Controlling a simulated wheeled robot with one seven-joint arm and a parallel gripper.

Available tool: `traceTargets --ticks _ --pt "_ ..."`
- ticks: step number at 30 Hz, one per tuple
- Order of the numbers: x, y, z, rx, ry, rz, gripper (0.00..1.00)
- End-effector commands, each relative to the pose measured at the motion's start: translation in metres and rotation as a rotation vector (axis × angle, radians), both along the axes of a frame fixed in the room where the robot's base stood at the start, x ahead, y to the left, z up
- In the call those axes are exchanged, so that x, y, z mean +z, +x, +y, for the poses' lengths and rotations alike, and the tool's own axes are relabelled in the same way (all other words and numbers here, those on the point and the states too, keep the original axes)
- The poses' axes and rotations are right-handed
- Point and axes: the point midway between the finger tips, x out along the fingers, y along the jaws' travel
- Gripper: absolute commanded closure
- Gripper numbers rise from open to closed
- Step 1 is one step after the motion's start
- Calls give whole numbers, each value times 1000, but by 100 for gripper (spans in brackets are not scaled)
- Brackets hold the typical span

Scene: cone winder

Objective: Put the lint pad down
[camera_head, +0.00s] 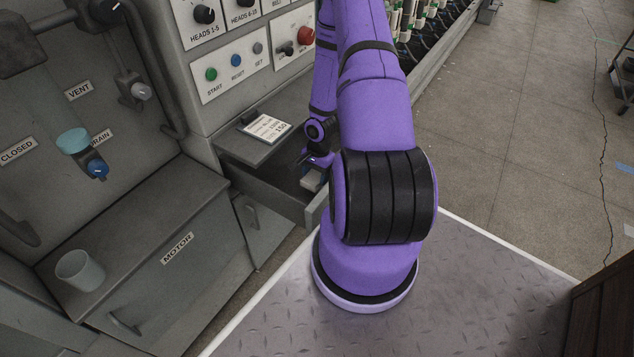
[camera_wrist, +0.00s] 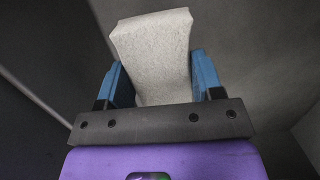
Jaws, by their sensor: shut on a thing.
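The lint pad (camera_wrist: 152,52) is a pale grey, speckled block. In the wrist view it stands between the two blue fingers of my gripper (camera_wrist: 160,80), which is shut on it. In the head view my gripper (camera_head: 315,168) is small and partly hidden by my own arm, with a bit of the pad (camera_head: 311,181) showing below it. There the gripper is over or in the open drawer (camera_head: 270,194) under the small shelf. I cannot tell whether the pad touches the drawer floor.
A small shelf (camera_head: 246,148) with a card (camera_head: 267,128) juts out above the drawer's left side. A grey motor housing (camera_head: 190,225) with a white cup (camera_head: 80,270) stands at left. Control buttons (camera_head: 237,74) are on the panel above. Open floor (camera_head: 510,130) lies to the right.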

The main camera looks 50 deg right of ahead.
Motion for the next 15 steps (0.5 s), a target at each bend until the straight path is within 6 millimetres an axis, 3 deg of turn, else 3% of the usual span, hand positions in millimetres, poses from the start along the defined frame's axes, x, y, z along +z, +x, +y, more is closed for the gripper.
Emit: traceTargets --ticks 8,15 --pt "-20 0 0 0 0 0 61" --pt "-51 0 0 2 0 1 61"
